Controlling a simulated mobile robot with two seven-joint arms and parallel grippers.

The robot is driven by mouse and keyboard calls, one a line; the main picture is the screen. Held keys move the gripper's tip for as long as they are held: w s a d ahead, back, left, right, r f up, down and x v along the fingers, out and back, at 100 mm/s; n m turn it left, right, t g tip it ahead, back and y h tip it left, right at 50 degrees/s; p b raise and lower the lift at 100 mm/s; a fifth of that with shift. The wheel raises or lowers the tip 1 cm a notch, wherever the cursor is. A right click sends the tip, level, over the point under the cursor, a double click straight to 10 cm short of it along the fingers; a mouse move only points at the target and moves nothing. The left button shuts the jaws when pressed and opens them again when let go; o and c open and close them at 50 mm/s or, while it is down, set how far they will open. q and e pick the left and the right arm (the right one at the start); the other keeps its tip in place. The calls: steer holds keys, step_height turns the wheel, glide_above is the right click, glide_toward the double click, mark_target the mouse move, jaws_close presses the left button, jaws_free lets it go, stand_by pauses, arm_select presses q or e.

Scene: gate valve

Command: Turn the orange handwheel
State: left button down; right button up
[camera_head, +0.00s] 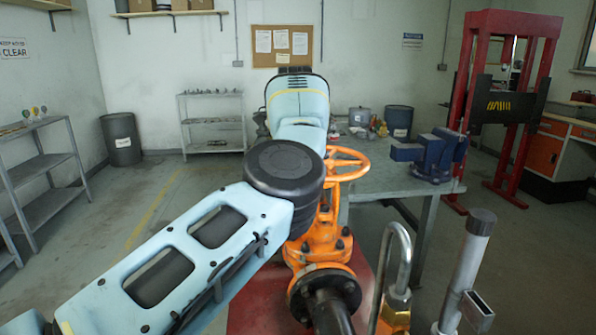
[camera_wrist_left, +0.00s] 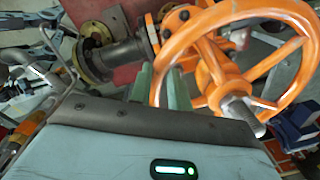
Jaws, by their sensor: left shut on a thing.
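The orange handwheel (camera_head: 350,165) sits on top of an orange gate valve (camera_head: 322,243) in the middle of the head view, partly hidden by my left arm. In the left wrist view the handwheel (camera_wrist_left: 190,38) fills the upper right, with its spokes and a grey stem end showing. My left gripper (camera_wrist_left: 160,88) has its pale green fingers at the near left part of the rim and is shut on it. In the head view my left gripper is hidden behind my arm. My right gripper is in neither view.
A dark flange and pipe (camera_head: 328,290) run from the valve toward me. A bent metal pipe (camera_head: 396,262) and a grey post (camera_head: 465,265) stand at right. Behind is a workbench (camera_head: 385,183) with a blue vise (camera_head: 430,155). A red press (camera_head: 510,90) stands farther right.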

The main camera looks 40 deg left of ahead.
arm_select(q)
steer(key=shift+w+d+n, duration=0.2)
steer(key=shift+d+n, duration=0.7)
steer(key=shift+d, duration=0.2)
steer(key=shift+w+d+n, duration=0.2)
steer(key=shift+d+n, duration=0.15)
steer(key=shift+n, duration=0.05)
steer(key=shift+d+n, duration=0.1)
steer(key=shift+n, duration=0.3)
steer(key=shift+d, duration=0.1)
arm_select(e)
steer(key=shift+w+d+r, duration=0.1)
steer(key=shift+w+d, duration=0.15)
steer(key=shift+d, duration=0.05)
arm_select(q)
steer(key=c, duration=1.3)
jaws_free()
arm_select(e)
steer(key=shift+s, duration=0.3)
